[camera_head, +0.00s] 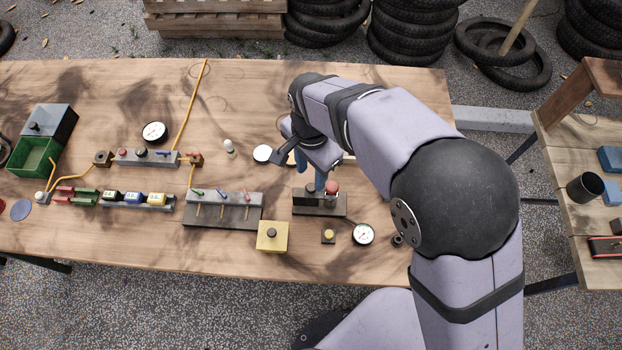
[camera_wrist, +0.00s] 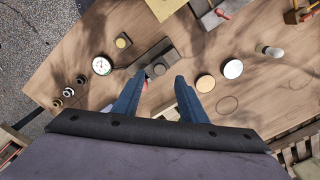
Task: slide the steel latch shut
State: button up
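I cannot pick out the steel latch with certainty. A dark fixture (camera_head: 319,208) with a grey block, a dark knob and a red knob (camera_head: 332,187) stands near the table's front edge, right of centre. Its dark plate and knob also show in the wrist view (camera_wrist: 154,52), just beyond my fingertips. My gripper (camera_head: 320,186) hangs over the back of this fixture, with blue fingers pointing down. In the wrist view my gripper (camera_wrist: 159,75) has its fingers apart, with no held object visible between them. My gripper and arm hide part of the fixture, and contact cannot be told.
Close by are a yellow box (camera_head: 272,242), a small yellow button (camera_head: 328,235), a gauge (camera_head: 363,234) and a rack with several coloured levers (camera_head: 222,212). A white disc (camera_head: 262,153) lies behind left. The wooden table's (camera_head: 100,85) back area is mostly clear.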

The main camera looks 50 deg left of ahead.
jog(key=shift+r, duration=1.1)
jog(key=w+d+r, duration=0.1)
jog(key=w+d, duration=0.6)
jog(key=d, duration=0.5)
jog(key=w+d+r, duration=0.1)
jog(key=w+d, duration=0.6)
jog(key=d, duration=0.4)
jog(key=s+d+f, duration=0.1)
jog(key=s+d, duration=0.2)
jog(key=d, duration=0.7)
jog(key=s+d, duration=0.3)
jog(key=d, duration=0.8)
jog(key=shift+d+f, duration=0.2)
jog(key=shift+f, duration=0.15)
jog(key=shift+f, duration=0.1)
